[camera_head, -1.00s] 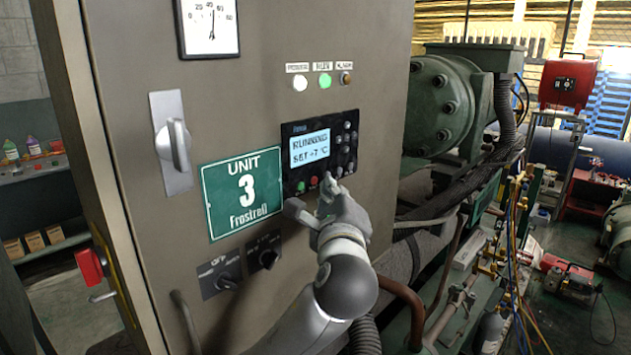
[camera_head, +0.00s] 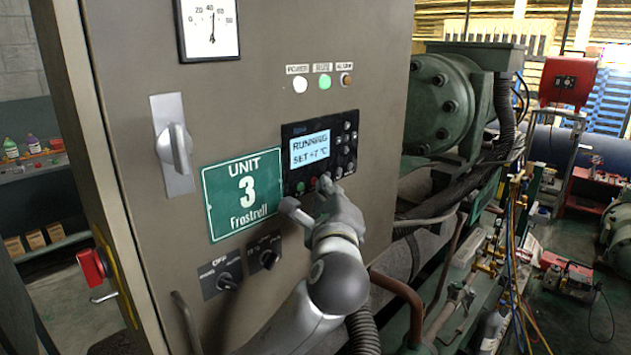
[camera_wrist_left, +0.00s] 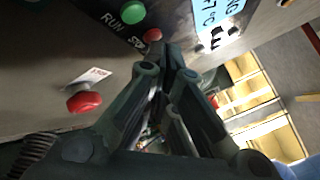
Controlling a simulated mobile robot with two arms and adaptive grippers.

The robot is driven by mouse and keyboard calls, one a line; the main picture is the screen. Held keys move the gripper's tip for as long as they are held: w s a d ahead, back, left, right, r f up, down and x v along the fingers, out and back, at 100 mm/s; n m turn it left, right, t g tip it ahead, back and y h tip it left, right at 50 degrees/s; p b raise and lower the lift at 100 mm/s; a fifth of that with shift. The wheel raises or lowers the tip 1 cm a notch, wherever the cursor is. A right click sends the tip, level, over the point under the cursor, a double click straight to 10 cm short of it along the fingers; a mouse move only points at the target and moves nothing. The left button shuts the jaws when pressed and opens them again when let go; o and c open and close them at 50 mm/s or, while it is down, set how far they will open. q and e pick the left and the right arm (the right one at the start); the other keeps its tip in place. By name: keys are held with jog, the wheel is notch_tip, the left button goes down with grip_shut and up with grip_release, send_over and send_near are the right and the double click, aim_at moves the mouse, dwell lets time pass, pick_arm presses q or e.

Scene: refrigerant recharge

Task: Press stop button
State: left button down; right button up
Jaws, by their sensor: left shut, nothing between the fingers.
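The controller (camera_head: 320,152) on the grey cabinet has a lit display reading RUNNING, with small buttons at its right. Below the display are a green button (camera_head: 300,188) and a red button (camera_head: 313,183). In the left wrist view the green button (camera_wrist_left: 132,12) is marked RUN, and the red stop button (camera_wrist_left: 152,35) sits beside a partly covered label. My left gripper (camera_head: 324,188) is shut and empty, at the controller's lower edge. Its fingertips (camera_wrist_left: 160,68) are just below the red stop button in the wrist view; I cannot tell whether they touch it. My right gripper is not in view.
A larger red knob (camera_wrist_left: 83,101) with a pale label stands out from the panel in the wrist view. Rotary switches (camera_head: 227,282) and a lever handle (camera_head: 178,148) project from the cabinet. Green machinery (camera_head: 440,105) and pipes stand close at the right.

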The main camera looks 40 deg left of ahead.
pick_arm(q)
jog(key=shift+a, duration=0.2)
jog(key=shift+d, duration=0.15)
dwell(0.5)
jog(key=shift+d+p, duration=0.6)
jog(key=d+p, duration=0.2)
jog(key=d, duration=0.3)
jog(key=shift+s, duration=0.2)
dwell(0.6)
